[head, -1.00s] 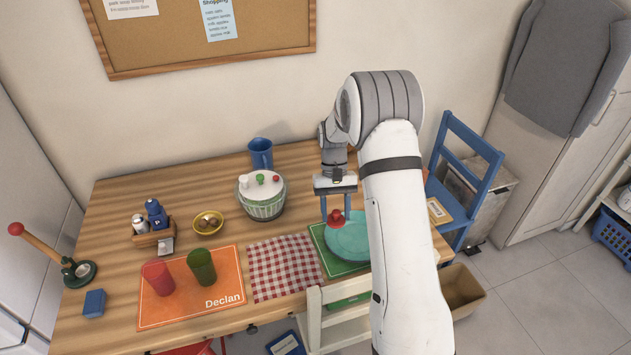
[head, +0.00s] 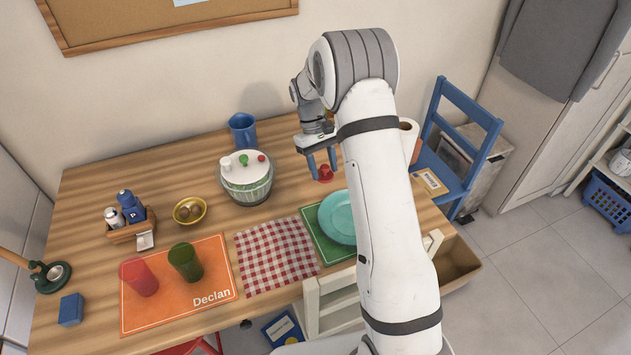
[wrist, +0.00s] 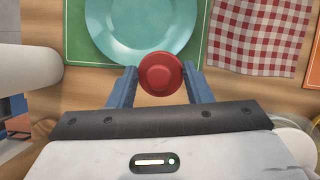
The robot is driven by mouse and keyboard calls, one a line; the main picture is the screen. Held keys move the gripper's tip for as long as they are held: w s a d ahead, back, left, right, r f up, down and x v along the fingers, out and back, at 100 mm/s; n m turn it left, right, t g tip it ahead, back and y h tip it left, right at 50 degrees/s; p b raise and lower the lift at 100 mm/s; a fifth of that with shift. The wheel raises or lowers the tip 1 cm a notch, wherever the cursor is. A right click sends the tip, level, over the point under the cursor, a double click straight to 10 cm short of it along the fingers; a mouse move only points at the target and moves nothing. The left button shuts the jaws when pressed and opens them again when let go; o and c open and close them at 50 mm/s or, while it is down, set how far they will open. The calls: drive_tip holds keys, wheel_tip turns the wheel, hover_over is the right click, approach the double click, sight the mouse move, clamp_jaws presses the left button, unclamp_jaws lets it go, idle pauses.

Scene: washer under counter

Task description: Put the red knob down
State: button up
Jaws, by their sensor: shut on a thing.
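The red knob (head: 325,174) is round and sits between the blue fingertips of my gripper (head: 321,166). In the wrist view the knob (wrist: 160,74) is between the two fingers, and my gripper (wrist: 160,84) is shut on it. The knob is over bare wooden table (head: 290,195), behind the teal plate (head: 338,222). I cannot tell whether its underside touches the wood. My arm hides part of the table to the right.
The plate lies on a green mat (head: 309,218), beside a red checked cloth (head: 276,255). Bare wood lies between container and gripper.

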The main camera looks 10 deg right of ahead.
drive_tip(key=w+f+n+t+h+b, duration=0.1)
drive_tip(key=n+b, duration=0.1)
drive_tip(key=n, duration=0.1)
drive_tip(key=w+f+n+b, duration=0.1)
drive_tip(key=w+n+b, duration=0.1)
drive_tip(key=n, duration=0.1)
drive_tip(key=w+f+n+t+h+b, duration=0.1)
drive_tip(key=n+b, duration=0.1)
drive_tip(key=n, duration=0.1)
drive_tip(key=shift+w+t+h, duration=0.15)
drive_tip(key=shift+t+h, duration=0.15)
drive_tip(key=w+n+t+y+b, duration=0.2)
drive_tip(key=w+n+t+b, duration=0.4)
drive_tip(key=n+b, duration=0.7)
drive_tip(key=f+n, duration=0.1)
drive_tip(key=f, duration=0.2)
drive_tip(key=f+n, duration=0.1)
drive_tip(key=f, duration=0.2)
drive_tip(key=f+n+p, duration=0.1)
drive_tip(key=f, duration=0.2)
drive_tip(key=shift+w+a, duration=0.2)
drive_tip(key=shift+a, duration=0.15)
drive_tip(key=o, duration=1)
drive_tip(key=shift+r, duration=0.1)
